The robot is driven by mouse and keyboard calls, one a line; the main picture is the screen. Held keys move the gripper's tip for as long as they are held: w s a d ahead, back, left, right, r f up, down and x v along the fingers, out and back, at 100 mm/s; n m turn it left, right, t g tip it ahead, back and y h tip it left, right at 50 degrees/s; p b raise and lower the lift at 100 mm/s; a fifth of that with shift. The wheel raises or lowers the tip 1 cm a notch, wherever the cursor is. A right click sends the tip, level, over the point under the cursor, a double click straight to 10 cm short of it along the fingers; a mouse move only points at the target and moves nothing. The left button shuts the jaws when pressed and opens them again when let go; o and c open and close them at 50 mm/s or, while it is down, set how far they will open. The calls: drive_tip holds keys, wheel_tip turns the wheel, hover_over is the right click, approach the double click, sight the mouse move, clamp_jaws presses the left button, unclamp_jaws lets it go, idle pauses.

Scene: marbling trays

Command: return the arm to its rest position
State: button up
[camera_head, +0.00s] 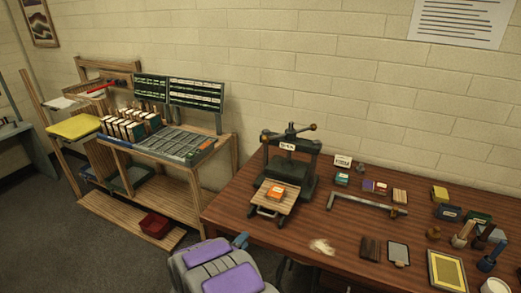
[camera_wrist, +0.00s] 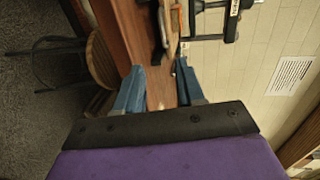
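My arm, grey with purple panels (camera_head: 222,278), shows at the bottom of the head view, in front of the wooden table's left front edge. My gripper (camera_head: 241,241) shows there only as a small blue-grey part by the table edge. In the wrist view, my gripper (camera_wrist: 159,72) has two blue fingers set apart with nothing between them. The brown table top (camera_wrist: 128,28) lies beyond the fingers. How high the gripper is above the table is unclear.
A black press (camera_head: 290,160) with an orange block (camera_head: 276,193) on its wooden board stands on the table (camera_head: 235,207). Several tools and small boxes lie to its right. A wooden rack with a type case (camera_head: 180,143) stands left. A round stool (camera_wrist: 101,60) is beside the table.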

drive_tip(key=a+r+n+g+y, duration=0.3)
drive_tip(key=r+n+y, duration=0.2)
drive_tip(key=r+y, duration=0.15)
drive_tip(key=s+d+r+n+g+y, duration=0.2)
drive_tip(key=s+r+n+g+y, duration=0.15)
drive_tip(key=s+r+n, duration=0.45)
drive_tip(key=s+d+r+n+g+h, duration=0.1)
drive_tip(key=s+d+r+n+g, duration=0.1)
drive_tip(key=s+d, duration=0.6)
drive_tip(key=s+d+r+n+g+h, duration=0.2)
drive_tip(key=s+d+n+g, duration=0.2)
drive_tip(key=s+d, duration=0.4)
drive_tip(key=s+d+r+n+g+h, duration=0.1)
drive_tip(key=s+d, duration=0.7)
drive_tip(key=s, duration=1.1)
drive_tip(key=r+n+g, duration=0.1)
drive_tip(key=n+g, duration=0.1)
drive_tip(key=shift+s+d+r+g, duration=0.3)
drive_tip(key=shift+s+d+g, duration=0.05)
drive_tip(key=shift+d, duration=0.05)
